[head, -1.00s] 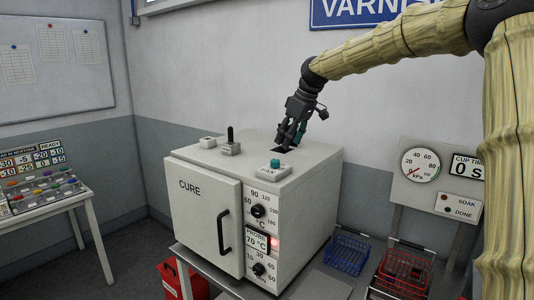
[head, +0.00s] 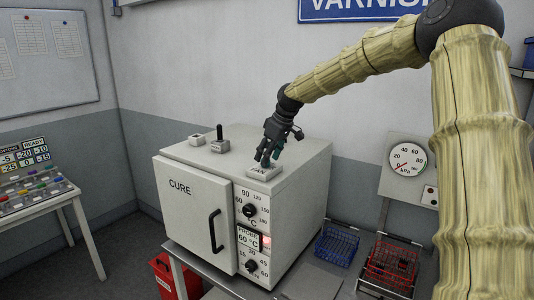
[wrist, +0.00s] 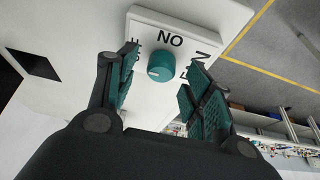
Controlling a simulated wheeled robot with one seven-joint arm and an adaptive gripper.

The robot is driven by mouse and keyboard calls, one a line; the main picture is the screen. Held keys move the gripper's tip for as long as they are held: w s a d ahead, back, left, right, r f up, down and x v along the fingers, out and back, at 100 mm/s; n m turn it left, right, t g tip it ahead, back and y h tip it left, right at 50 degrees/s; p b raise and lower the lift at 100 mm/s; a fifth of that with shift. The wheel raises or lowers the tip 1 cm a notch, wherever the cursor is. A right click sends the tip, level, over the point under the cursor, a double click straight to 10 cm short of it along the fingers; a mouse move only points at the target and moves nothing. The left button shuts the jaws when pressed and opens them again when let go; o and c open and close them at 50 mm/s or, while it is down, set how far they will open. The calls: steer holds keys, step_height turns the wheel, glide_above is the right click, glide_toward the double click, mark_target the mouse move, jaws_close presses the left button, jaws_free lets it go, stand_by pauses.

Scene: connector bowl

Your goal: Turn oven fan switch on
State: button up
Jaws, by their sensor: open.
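The letters "NO" appear above the knob; the side labels are partly hidden by my fingers. My gripper (head: 266,158) is open over the switch. In the wrist view my gripper (wrist: 163,60) has one finger on each side of the knob, with visible gaps; contact is not clear.
Blue (head: 337,248) and red (head: 390,268) wire baskets stand at right.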

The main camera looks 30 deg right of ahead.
steer(key=shift+w+f, duration=0.35)
steer(key=shift+f, duration=0.25)
steer(key=shift+s, duration=0.15)
steer(key=shift+c, duration=1)
steer(key=shift+a+r, duration=0.1)
steer(key=shift+a, duration=0.05)
steer(key=c, duration=0.8)
